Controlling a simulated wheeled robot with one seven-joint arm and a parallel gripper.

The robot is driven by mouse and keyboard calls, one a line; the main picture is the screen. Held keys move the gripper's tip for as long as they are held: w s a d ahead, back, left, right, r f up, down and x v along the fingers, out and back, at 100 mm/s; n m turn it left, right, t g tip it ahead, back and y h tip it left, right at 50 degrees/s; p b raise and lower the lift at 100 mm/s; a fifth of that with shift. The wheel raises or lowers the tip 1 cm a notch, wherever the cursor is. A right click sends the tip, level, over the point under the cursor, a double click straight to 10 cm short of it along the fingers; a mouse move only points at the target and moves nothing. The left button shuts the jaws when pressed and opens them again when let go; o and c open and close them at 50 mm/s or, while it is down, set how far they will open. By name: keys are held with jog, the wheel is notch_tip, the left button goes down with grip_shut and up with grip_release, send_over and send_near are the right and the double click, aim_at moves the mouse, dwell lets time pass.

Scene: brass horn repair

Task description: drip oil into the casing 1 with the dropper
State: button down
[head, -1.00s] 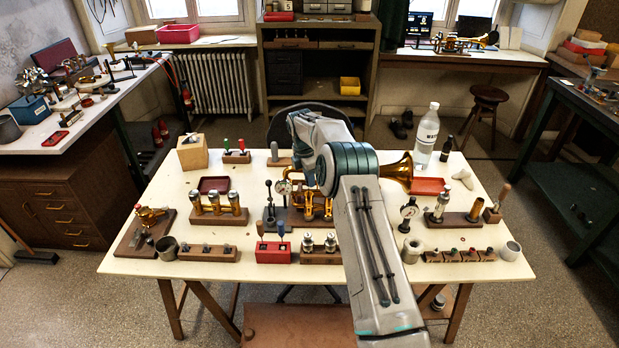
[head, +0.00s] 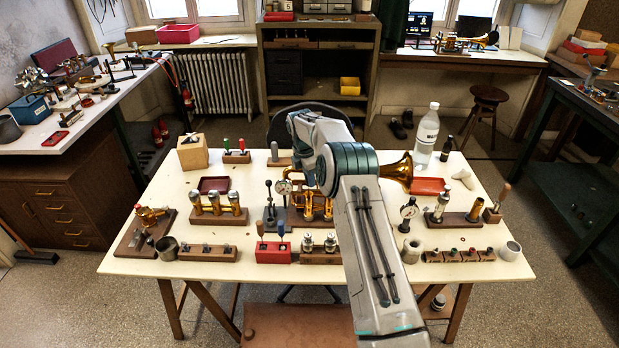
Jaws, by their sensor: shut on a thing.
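The brass horn lies mid-table, partly behind my arm; its bell (head: 398,172) sticks out to the right of the arm. Its golden tubes and upright casings (head: 309,206) show left of the arm, too small to tell which is casing 1. I cannot make out the dropper.
A wooden rack with three brass-and-silver cylinders (head: 218,208) stands left of the horn. A dial gauge (head: 283,188) stands close by the horn. A tall white bottle (head: 427,137) stands at the back right.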

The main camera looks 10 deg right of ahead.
dwell(0.6)
jog(key=shift+r+p, duration=1.65)
jog(key=shift+r, duration=0.9)
jog(key=shift+d, duration=0.15)
